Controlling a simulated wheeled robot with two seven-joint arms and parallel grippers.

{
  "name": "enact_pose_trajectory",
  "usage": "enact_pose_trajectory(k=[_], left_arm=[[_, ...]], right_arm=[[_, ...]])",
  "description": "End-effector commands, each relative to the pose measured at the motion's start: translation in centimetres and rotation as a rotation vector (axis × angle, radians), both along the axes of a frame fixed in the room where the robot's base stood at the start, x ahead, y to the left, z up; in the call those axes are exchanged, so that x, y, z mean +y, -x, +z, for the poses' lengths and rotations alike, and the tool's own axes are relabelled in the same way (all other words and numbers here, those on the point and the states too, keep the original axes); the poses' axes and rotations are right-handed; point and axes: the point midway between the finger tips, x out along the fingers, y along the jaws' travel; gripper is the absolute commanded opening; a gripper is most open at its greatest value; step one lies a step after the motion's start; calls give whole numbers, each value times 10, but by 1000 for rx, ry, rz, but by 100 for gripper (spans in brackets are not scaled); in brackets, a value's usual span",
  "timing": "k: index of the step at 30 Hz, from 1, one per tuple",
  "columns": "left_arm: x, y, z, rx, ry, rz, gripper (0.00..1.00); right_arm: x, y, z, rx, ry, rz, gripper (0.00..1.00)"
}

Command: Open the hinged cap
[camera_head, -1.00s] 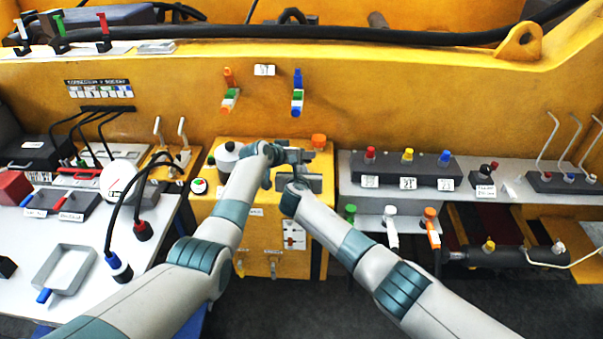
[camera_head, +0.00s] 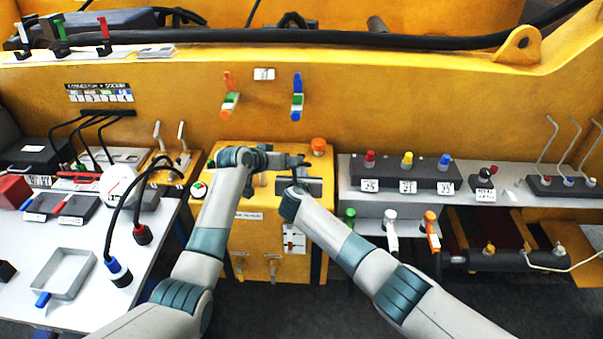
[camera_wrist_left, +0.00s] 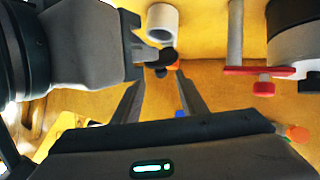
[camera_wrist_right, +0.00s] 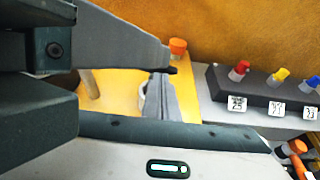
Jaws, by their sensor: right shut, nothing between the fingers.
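A pale hollow cylinder (camera_wrist_left: 162,20) stands on the yellow box (camera_head: 255,235); it shows partly behind the right fingers in the right wrist view (camera_wrist_right: 141,92). A small dark round part (camera_wrist_left: 166,55) lies close to it, with orange beside it; I cannot tell whether this is the hinged cap. My right gripper (camera_head: 299,173) is shut and empty, its tips near the cylinder and the dark part. My left gripper (camera_wrist_left: 162,82) is open and empty, its fingers apart over the box top. Both grippers are close together and hide much of the box top.
An orange knob (camera_head: 318,146) stands at the back of the box. A dark panel with coloured knobs (camera_head: 420,172) stands close on the right. The yellow wall behind carries two levers (camera_head: 297,97).

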Motion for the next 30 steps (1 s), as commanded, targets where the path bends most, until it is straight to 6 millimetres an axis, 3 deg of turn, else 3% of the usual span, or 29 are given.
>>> enact_pose_trajectory(k=[6,14,26,30], left_arm=[[12,19,15,-4,0,0,38],[17,29,23,-4,2,0,38],[19,29,22,-3,-1,2,38],[34,29,12,3,-29,13,38]], right_arm=[[0,1,-1,1,0,1,0],[0,1,-1,2,0,0,0],[0,1,-2,2,0,0,0],[0,1,-2,2,0,0,0]])
